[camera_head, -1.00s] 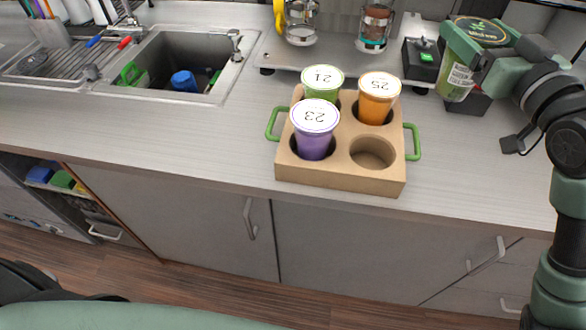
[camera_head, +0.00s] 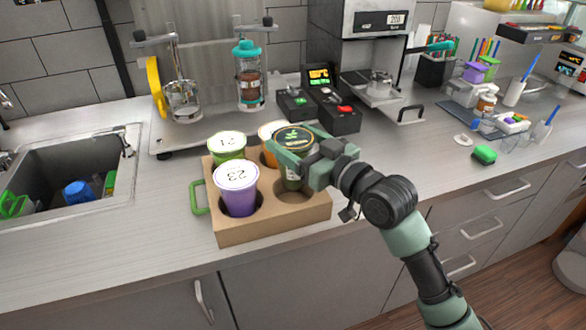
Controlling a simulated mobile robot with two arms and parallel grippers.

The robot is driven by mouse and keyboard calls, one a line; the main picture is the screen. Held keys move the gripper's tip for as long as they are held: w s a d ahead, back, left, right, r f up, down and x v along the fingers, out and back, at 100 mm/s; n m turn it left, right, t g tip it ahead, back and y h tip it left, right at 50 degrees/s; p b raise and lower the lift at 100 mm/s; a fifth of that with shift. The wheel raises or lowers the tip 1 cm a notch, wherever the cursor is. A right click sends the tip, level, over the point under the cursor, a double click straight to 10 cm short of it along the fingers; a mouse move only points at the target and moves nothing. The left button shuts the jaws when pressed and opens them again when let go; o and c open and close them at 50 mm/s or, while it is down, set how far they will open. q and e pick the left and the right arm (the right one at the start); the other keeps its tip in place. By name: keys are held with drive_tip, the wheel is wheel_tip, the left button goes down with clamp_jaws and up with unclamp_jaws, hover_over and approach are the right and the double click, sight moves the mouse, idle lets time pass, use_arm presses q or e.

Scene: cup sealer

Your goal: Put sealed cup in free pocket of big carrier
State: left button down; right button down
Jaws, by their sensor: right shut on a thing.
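The sealed cup (camera_head: 293,139), with a dark lid bearing a green leaf print, is upright in my right gripper (camera_head: 290,155). The gripper is shut on it, over the front right of the tan big carrier (camera_head: 272,223). A purple cup marked 23 (camera_head: 238,193) fills the front left pocket. A green cup marked 21 (camera_head: 227,147) stands behind it. An orange cup (camera_head: 269,150) at the back right is partly hidden. My left gripper is not visible.
The sink (camera_head: 70,175) is left of the carrier. Behind it are glass dispensers (camera_head: 250,80) and a black device (camera_head: 335,112). A sealing machine (camera_head: 380,60) stands further right.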

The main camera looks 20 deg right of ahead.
wheel_tip(320, 180, down, 3)
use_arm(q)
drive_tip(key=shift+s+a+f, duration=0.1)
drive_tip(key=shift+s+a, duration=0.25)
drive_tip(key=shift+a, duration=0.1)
use_arm(e)
drive_tip(key=shift+f, duration=2)
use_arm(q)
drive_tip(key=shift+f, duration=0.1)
use_arm(e)
drive_tip(key=shift+f, duration=0.1)
drive_tip(key=shift+c, duration=0.6)
unclamp_jaws()
drive_tip(key=shift+f, duration=0.1)
